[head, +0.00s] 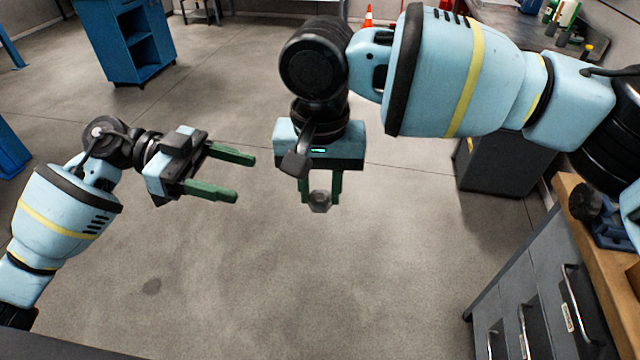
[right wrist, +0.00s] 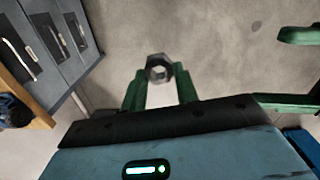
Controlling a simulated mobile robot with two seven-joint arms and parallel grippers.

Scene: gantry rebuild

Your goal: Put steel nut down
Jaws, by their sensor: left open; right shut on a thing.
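The steel nut (head: 319,201) is a small grey hexagonal ring. My right gripper (head: 321,198) is shut on it and holds it between the green fingertips, in the air above the floor. In the right wrist view the nut (right wrist: 159,68) sits at the tips of the right gripper (right wrist: 160,78), with its hole showing. My left gripper (head: 246,176) is open and empty, to the left of the right one. Its green fingers (right wrist: 300,36) also show at the right edge of the right wrist view.
A grey drawer cabinet with a wooden top (head: 583,215) stands at the right, with a blue vise (head: 607,232) on it. A blue cabinet (head: 122,40) and an orange cone (head: 368,17) stand further back. The concrete floor (head: 300,290) below the grippers is clear.

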